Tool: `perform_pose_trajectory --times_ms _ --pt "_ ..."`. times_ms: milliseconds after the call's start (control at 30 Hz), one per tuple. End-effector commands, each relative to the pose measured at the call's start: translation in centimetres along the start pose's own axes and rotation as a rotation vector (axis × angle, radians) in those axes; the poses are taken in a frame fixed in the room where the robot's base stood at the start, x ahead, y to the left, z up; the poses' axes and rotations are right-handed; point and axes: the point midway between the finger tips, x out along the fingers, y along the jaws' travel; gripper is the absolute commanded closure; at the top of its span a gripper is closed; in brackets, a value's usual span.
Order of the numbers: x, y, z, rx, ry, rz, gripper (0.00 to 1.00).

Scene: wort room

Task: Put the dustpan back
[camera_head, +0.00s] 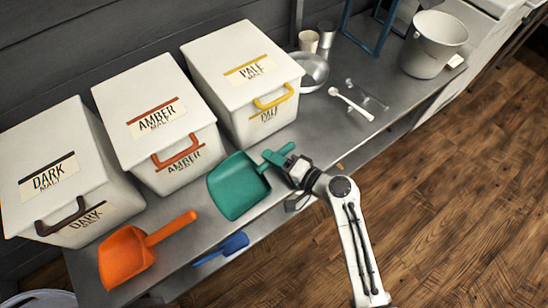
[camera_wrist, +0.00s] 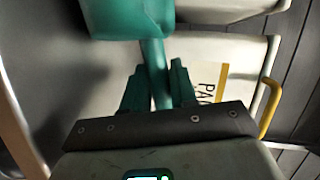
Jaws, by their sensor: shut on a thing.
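The green dustpan (camera_head: 234,188) is in front of the pale malt bin in the head view, its pan toward the left and its handle toward my gripper. My gripper (camera_head: 284,160) is shut on its handle. In the wrist view the green fingers of my gripper (camera_wrist: 158,85) stand on both sides of the handle (camera_wrist: 153,62), with part of the pan (camera_wrist: 115,18) at the top. The head view does not show clearly whether the dustpan touches the steel counter (camera_head: 190,222).
Dark (camera_head: 85,150), amber (camera_head: 140,95) and pale (camera_head: 230,60) malt bins line the wall. An orange scoop (camera_head: 122,258) and a blue scoop (camera_head: 222,249) lie near the front edge. A metal bowl (camera_head: 313,72), white spoon (camera_head: 350,103) and bucket (camera_head: 432,48) are farther right.

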Motion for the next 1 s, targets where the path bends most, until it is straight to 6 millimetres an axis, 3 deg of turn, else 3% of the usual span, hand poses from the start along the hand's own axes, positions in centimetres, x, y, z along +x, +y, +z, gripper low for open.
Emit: perform_pose_trajectory --times_ms 367,400,600,700,1000 --pt "0.12 0.43 0.06 0.000 0.000 -0.001 1.00" --pt "0.12 0.43 0.06 0.000 0.000 -0.001 0.71" --pt "0.11 0.45 0.07 0.000 0.000 -0.001 0.52" --pt "0.10 0.46 0.07 0.000 0.000 -0.001 0.43" --pt "-0.42 0.60 0.09 0.001 0.001 0.002 0.43"
